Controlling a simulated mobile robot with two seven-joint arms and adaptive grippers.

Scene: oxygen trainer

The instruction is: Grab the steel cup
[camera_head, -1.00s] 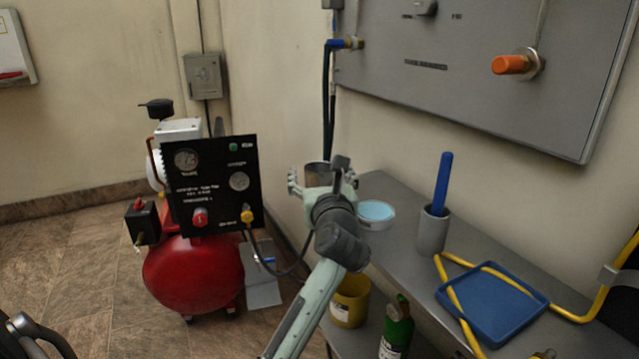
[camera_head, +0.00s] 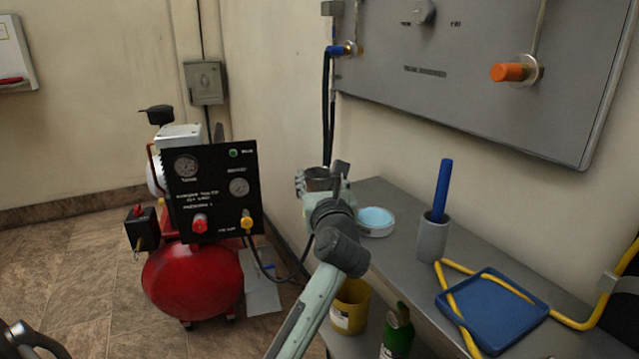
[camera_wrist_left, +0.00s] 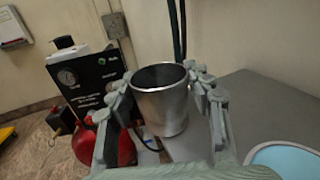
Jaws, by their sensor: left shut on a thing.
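The steel cup (camera_wrist_left: 162,102) is upright between the two fingers of my left gripper in the left wrist view, with its dark open mouth facing up. My left gripper (camera_wrist_left: 158,92) is shut on the cup, with a finger against each side. In the head view my left gripper (camera_head: 322,185) is at the far left end of the grey bench, and only a part of the cup (camera_head: 317,181) shows there behind the fingers. I cannot tell whether the cup's base touches the bench.
A white bowl with light blue contents (camera_head: 375,221) sits just right of my left gripper. A grey holder (camera_head: 432,237) with a blue rod and a blue tray (camera_head: 492,309) stand farther right on the bench (camera_head: 405,262). A red compressor (camera_head: 192,282) stands at left.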

